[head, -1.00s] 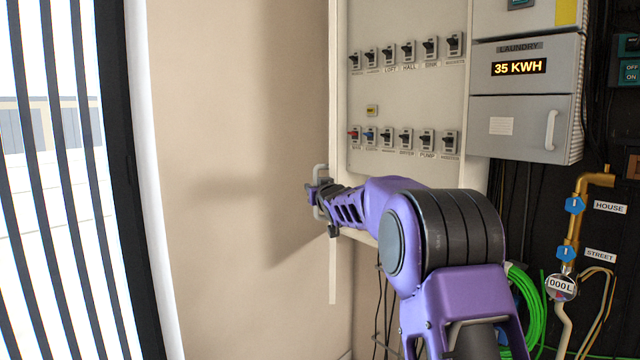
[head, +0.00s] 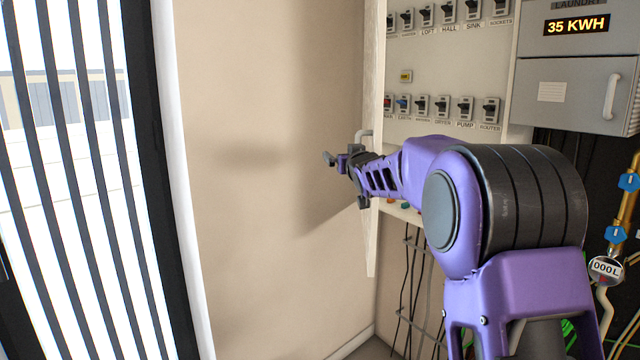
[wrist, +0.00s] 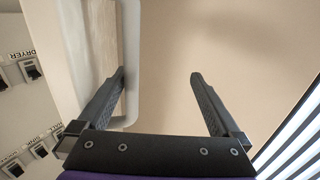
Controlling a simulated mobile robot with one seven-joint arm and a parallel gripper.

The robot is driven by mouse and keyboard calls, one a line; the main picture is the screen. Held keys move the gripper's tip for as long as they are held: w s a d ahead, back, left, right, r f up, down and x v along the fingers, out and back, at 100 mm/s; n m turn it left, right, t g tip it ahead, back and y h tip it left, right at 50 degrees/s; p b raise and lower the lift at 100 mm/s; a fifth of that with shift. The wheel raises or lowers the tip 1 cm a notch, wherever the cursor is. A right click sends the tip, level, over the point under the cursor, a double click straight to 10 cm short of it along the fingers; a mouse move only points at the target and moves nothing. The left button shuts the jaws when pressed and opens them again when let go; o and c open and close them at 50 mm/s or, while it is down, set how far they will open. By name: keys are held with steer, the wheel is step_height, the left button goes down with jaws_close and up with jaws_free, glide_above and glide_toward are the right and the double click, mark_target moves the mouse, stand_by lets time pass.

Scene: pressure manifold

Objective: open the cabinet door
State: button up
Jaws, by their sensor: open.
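The cabinet door (head: 374,60) is a pale panel standing out from the switch cabinet, seen almost edge-on in the head view. Its grey loop handle (head: 363,134) shows on its left side, partly behind my gripper. My gripper (head: 345,180) is beside the door at handle height, its fingers apart. In the wrist view the handle (wrist: 132,50) is a pale loop at the left. The left finger of my gripper (wrist: 158,78) overlaps it; I cannot tell if they touch.
The cabinet's switch panel (head: 450,70) is exposed right of the door. A grey meter box (head: 575,90) and pipework with blue valves (head: 629,182) are at the right. A bare beige wall (head: 260,100) and a barred window (head: 70,150) are at the left.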

steer(key=s+a+f+g, duration=0.1)
steer(key=s+a+f, duration=0.2)
steer(key=s, duration=0.1)
steer(key=shift+a+f, duration=0.2)
steer(key=shift+f, duration=0.15)
steer(key=s+r, duration=0.1)
steer(key=s+a, duration=0.1)
steer(key=s, duration=0.1)
steer(key=shift+s+a+r+y, duration=0.1)
steer(key=shift+a+r+y, duration=0.1)
steer(key=shift+r+y, duration=0.15)
steer(key=c, duration=0.4)
steer(key=s, duration=0.3)
steer(key=s+a, duration=0.1)
steer(key=s, duration=0.1)
steer(key=s+a, duration=0.1)
steer(key=s, duration=0.2)
steer(key=shift+s, duration=0.3)
steer(key=shift+c, duration=0.2)
steer(key=shift+s, duration=0.15)
